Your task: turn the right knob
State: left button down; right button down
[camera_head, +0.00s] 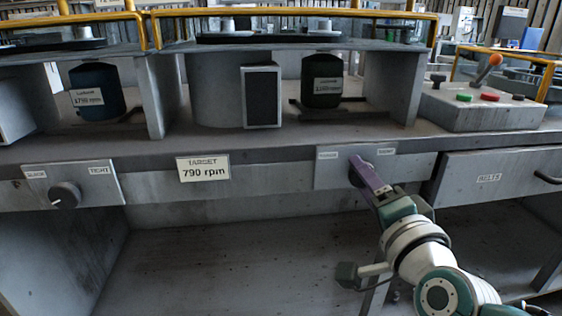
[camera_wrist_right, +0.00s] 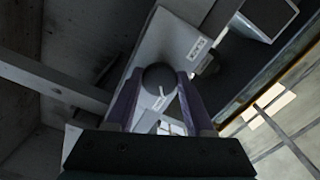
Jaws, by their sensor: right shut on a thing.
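The right knob (camera_wrist_right: 158,78) is dark and round, with a pale pointer line, in the right wrist view. It sits on a light grey panel (camera_head: 328,174) on the bench front, right of centre in the head view, where my fingers mostly hide it. My right gripper (camera_head: 358,168) reaches up to it from the lower right. In the right wrist view its purple fingers (camera_wrist_right: 159,84) stand on either side of the knob and are shut on it. My left gripper is not in view.
A left knob (camera_head: 65,195) sits on another panel. A sign (camera_head: 203,168) reads "TARGET 790 rpm". A drawer (camera_head: 497,179) marked "BELTS" is right of my gripper. A control box (camera_head: 482,108) with buttons and a lever stands above it. The space below the bench front is open.

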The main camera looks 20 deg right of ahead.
dwell(0.5)
jog(key=shift+c, duration=1.4)
grip_release()
jog(key=p+v, duration=0.2)
jog(key=v, duration=0.8)
jog(key=shift+w, duration=0.1)
